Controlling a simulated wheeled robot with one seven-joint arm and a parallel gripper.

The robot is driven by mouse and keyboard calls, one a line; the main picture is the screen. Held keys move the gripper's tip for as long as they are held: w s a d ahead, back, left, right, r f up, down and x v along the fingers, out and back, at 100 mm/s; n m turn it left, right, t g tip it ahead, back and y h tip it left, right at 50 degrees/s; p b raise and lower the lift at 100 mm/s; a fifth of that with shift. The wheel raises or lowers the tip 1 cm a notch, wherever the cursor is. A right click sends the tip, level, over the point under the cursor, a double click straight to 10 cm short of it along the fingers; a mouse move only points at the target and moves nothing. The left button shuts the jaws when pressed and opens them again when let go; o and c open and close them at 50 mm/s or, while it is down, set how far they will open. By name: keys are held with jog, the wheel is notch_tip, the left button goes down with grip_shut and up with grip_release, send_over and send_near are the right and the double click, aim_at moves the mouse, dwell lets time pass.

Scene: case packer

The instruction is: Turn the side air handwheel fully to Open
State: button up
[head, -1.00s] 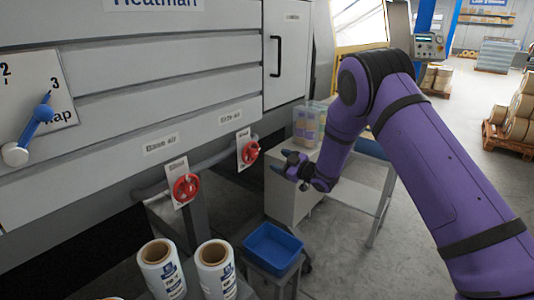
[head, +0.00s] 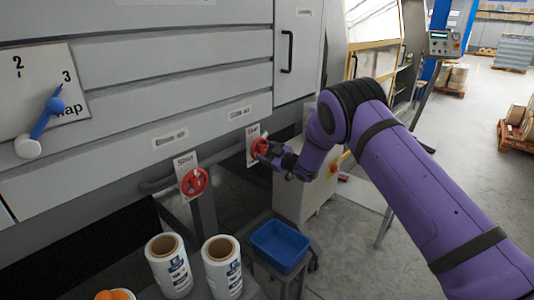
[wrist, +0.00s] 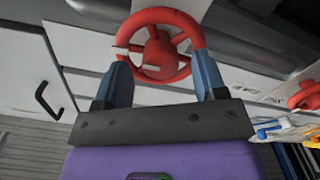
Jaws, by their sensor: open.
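The side air handwheel (head: 260,147) is a red wheel on a small white plate, under the "Side air" label at the right of the machine front. My gripper (head: 267,157) is right at this wheel in the head view and partly covers it. In the wrist view the handwheel (wrist: 158,66) fills the top middle, its rim and hub facing me. The open fingers of my gripper (wrist: 161,62) stand at its left and right sides. I cannot tell if they touch the rim.
A second red handwheel (head: 193,182) sits lower left under another label and shows at the right of the wrist view (wrist: 306,95). A blue bin (head: 279,246) and white film rolls (head: 222,267) stand below. A blue-handled lever (head: 42,122) is far left.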

jog(key=shift+w+a, duration=0.1)
jog(key=shift+a, duration=0.05)
jog(key=c, duration=0.9)
jog(key=shift+m, duration=0.3)
jog(key=m, duration=1.3)
jog(key=shift+m, duration=2.3)
